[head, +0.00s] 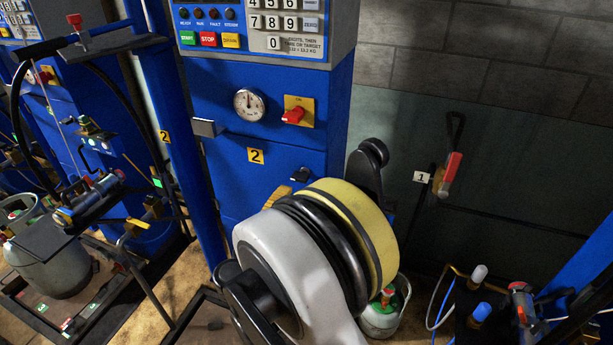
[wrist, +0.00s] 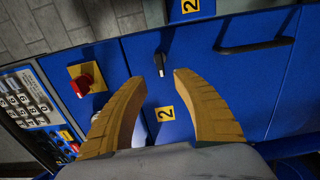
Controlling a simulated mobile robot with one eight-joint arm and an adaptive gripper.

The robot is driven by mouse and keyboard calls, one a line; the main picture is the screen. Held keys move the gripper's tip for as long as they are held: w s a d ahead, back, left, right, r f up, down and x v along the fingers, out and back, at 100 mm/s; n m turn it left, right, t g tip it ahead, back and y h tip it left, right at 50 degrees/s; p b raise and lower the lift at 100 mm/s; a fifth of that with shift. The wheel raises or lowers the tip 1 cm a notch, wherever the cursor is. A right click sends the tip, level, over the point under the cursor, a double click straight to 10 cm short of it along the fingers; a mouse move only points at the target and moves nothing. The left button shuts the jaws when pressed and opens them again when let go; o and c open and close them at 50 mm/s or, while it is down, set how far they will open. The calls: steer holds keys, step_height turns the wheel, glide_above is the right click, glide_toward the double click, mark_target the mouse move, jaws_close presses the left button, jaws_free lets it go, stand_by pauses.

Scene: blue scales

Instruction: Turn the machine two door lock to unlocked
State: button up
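Machine two is a blue cabinet (head: 290,95) with a yellow "2" label (head: 256,156). In the wrist view, its blue door (wrist: 235,90) fills much of the picture. The door lock looks like a small black lever with a pale tip (wrist: 160,65). It lies just beyond the gap between my fingertips. My gripper (wrist: 160,78) is open, with its two yellow fingers either side of that gap and nothing between them. I cannot tell how far the lever is from the fingertips.
A red switch on a yellow plate (wrist: 82,84) and a keypad (wrist: 25,105) are left in the wrist view. A black door handle (wrist: 255,46) is at upper right. In the head view, a dial gauge (head: 249,104) sits above the "2" label, and a grey cylinder (head: 382,318) stands low behind my arm.

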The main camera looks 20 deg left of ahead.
mark_target(298, 181)
steer(key=w, duration=0.3)
steer(key=w+b, duration=0.1)
steer(key=w, duration=0.2)
steer(key=w+d+b, duration=0.1)
steer(key=w, duration=0.2)
steer(key=shift+w, duration=0.35)
steer(key=shift+c, duration=0.5)
jaws_close()
